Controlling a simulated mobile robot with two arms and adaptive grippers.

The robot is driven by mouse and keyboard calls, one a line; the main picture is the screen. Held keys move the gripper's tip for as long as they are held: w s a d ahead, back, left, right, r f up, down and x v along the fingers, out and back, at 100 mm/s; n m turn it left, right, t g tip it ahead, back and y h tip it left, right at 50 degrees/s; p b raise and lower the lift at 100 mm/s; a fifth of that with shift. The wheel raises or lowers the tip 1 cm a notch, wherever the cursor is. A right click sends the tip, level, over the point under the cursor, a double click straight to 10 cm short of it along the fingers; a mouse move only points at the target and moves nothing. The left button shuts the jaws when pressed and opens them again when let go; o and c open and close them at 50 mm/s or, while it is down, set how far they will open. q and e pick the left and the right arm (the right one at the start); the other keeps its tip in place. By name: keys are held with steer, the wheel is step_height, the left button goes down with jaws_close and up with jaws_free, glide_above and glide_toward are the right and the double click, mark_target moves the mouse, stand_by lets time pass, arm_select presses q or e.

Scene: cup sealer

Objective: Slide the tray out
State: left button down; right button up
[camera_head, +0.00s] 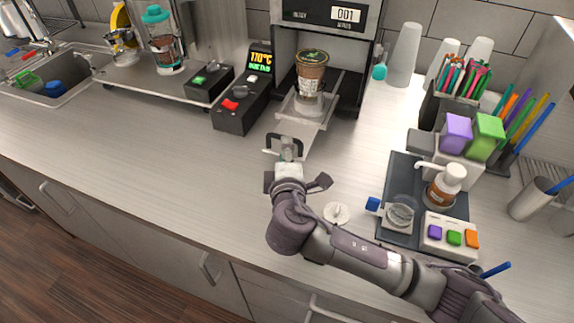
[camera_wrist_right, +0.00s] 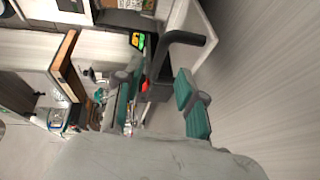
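The tray (camera_head: 318,123) is a pale sliding plate that sticks out of the front of the cup sealer (camera_head: 327,52). A brown cup with a dark green printed lid (camera_head: 312,72) stands upright in its holder. The tray's black handle (camera_head: 284,138) is at its front end and also shows in the right wrist view (camera_wrist_right: 184,38). My right gripper (camera_head: 285,152) is at the handle. In the right wrist view its teal-padded fingers (camera_wrist_right: 160,104) are apart, with part of the handle between them. Whether they touch it cannot be told. My left gripper is not in view.
A black control box with a red switch (camera_head: 236,113) stands left of the tray. A small white disc (camera_head: 336,213) lies on the counter near my right arm. A dark mat (camera_head: 398,172) with a pump bottle (camera_head: 446,185) is to the right. The front left counter is clear.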

steer(key=s+r, duration=0.1)
steer(key=s, duration=0.5)
steer(key=shift+d, duration=0.25)
